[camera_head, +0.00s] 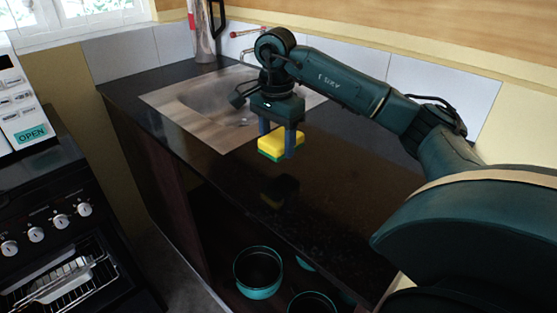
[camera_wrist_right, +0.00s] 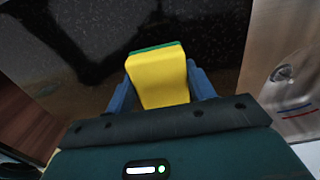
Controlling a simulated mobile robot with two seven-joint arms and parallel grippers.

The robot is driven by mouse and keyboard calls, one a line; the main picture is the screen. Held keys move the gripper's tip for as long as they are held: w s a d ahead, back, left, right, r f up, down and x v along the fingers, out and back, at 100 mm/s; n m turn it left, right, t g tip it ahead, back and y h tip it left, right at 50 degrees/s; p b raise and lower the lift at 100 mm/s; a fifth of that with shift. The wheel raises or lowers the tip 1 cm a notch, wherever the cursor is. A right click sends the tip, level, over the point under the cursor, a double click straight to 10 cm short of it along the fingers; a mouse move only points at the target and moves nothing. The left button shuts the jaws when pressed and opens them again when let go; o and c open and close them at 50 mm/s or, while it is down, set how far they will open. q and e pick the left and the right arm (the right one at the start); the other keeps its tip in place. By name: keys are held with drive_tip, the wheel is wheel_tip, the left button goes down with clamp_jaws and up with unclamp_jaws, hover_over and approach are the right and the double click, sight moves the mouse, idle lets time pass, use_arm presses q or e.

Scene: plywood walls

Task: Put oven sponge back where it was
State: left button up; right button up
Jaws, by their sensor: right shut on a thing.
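The sponge (camera_head: 279,145) is yellow with a green layer underneath. My right gripper (camera_head: 278,140) points down and is shut on it, with a blue finger on each side. The sponge is held above the dark countertop (camera_head: 340,170), and a dark reflection of it shows on the glossy surface below. In the right wrist view the sponge (camera_wrist_right: 158,78) sits between the blue fingers (camera_wrist_right: 161,90), its green edge at the far end. My left gripper is not in view.
A metal sink (camera_head: 205,100) lies left of the gripper. Teal pots (camera_head: 258,272) stand in the open space below the counter. A black oven (camera_head: 60,235) with an open-looking rack stands at left, beneath a white appliance (camera_head: 20,110). A cylinder (camera_head: 203,35) stands behind the sink.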

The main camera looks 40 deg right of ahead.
sight(277, 171)
drive_tip(key=shift+f, duration=2.55)
drive_tip(key=shift+f, duration=0.1)
drive_tip(key=shift+f, duration=0.15)
drive_tip(key=o, duration=0.9)
